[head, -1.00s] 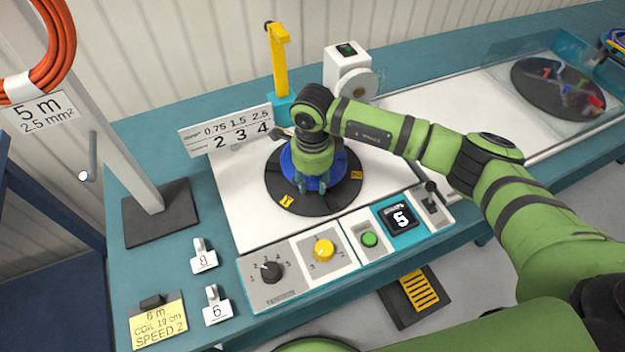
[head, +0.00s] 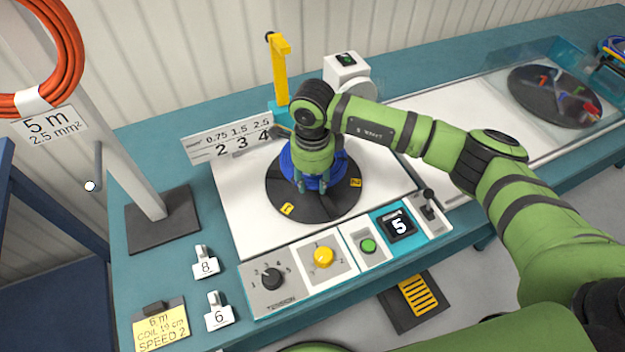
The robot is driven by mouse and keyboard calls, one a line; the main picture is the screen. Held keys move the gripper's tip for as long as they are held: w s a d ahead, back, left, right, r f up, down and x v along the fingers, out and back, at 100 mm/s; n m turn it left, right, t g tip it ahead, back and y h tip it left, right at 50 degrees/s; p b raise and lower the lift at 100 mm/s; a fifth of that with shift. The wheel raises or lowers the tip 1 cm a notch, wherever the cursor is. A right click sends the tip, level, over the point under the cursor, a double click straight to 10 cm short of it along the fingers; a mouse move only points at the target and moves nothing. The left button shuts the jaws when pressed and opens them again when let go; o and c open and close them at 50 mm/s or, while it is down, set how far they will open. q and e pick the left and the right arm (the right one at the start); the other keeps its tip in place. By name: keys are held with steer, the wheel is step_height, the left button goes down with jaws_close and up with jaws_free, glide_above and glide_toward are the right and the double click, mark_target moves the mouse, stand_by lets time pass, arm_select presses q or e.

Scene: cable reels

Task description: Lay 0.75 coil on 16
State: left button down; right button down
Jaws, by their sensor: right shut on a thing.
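My right gripper (head: 311,186) points down over the black round turntable (head: 342,206). It is shut on a blue coil-like ring (head: 290,160) around the middle of that disc. The wrist and arm hide much of the ring, and I cannot tell whether it touches the disc. Two small yellow marks sit on the disc, one at its front and one at its right; their lettering is too small to read surely. No label reading 16 is legible. A white chart (head: 228,137) behind lists 0.75, 1.5, 2.5 above 2, 3, 4. My left gripper is not in view.
A control panel (head: 300,293) with a black knob, yellow knob, green button and a display showing 5 lines the front. A yellow post (head: 280,70) stands behind. An orange coil (head: 68,60) hangs at left.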

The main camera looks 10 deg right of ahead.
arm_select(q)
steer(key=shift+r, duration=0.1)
arm_select(e)
steer(key=shift+r, duration=0.3)
